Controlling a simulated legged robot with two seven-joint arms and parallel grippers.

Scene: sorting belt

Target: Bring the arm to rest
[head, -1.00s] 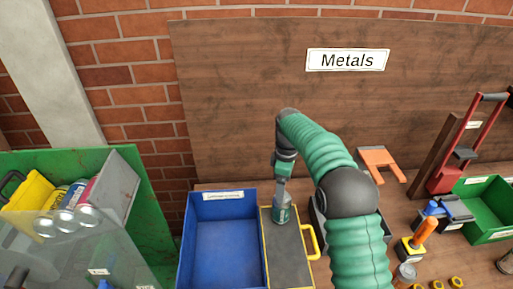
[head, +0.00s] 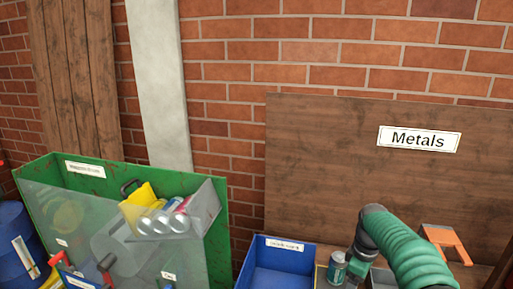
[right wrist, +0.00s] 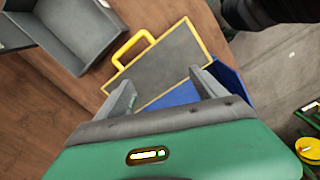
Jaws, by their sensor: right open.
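My right arm (head: 415,250), green and ribbed, comes in at the bottom right of the head view. Its hand points down beside the blue bin (head: 275,265), and its fingers are not clear there. In the right wrist view, my right gripper (right wrist: 161,82) is open, with nothing between its two grey fingers. Below and beyond the fingers lies a grey panel with a yellow edge and handle (right wrist: 165,62). Part of the blue bin (right wrist: 180,95) shows beside the panel. My left gripper is not in view.
A green container (head: 95,172) with a clear front holds several items at the left. A Metals sign (head: 418,138) is on the wooden board (head: 320,170). An orange fork-shaped piece (head: 445,240) is at the right. A grey bin (right wrist: 70,35) is at upper left in the wrist view.

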